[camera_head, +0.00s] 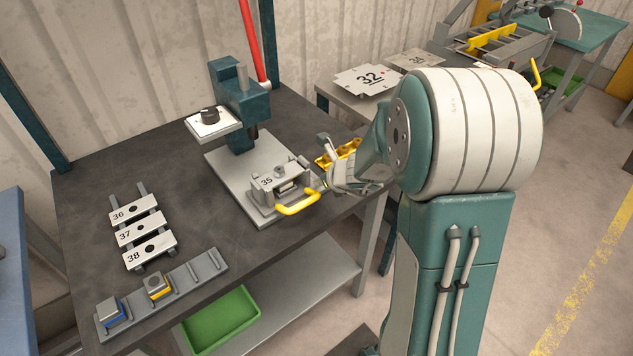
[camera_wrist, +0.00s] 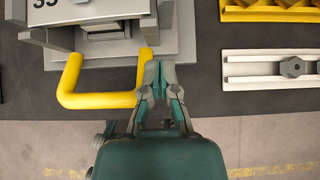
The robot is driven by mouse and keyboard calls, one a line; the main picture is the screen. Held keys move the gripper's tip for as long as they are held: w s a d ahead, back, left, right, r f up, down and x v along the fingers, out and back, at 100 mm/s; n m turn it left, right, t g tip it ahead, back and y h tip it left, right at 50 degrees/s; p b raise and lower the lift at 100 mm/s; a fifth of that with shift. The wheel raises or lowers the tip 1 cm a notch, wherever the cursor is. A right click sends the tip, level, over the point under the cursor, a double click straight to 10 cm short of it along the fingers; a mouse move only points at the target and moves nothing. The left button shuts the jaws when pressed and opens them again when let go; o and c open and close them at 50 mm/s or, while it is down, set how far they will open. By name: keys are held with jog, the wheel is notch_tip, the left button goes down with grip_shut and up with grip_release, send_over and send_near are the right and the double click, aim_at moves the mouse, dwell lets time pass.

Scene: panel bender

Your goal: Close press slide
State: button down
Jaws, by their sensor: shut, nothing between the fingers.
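The press (camera_head: 240,105) stands on the dark workbench, with a red lever rising from its top. Its slide (camera_head: 280,182), marked 35, sits on the grey base plate and carries a yellow handle (camera_head: 298,204) at the front. The handle also shows in the wrist view (camera_wrist: 100,100) as a U shape sticking out toward the bench edge. My gripper (camera_head: 326,180) is at the right side of the handle. In the wrist view my gripper (camera_wrist: 157,70) has its fingertips together beside the handle's right arm, very close to it; I cannot tell whether they touch.
Plates marked 36, 37 and 38 (camera_head: 138,232) lie on the left of the bench. A rail (camera_head: 190,277) with small blocks is at the front left. A yellow part (camera_head: 348,150) lies behind my gripper. A green bin (camera_head: 220,318) is on the lower shelf.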

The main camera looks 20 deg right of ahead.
jog(key=x, duration=0.2)
jog(key=shift+w+a+f, duration=0.2)
jog(key=shift+a, duration=0.2)
jog(key=shift+d, duration=0.3)
jog(key=shift+w+f, duration=0.1)
jog(key=shift+w, duration=0.05)
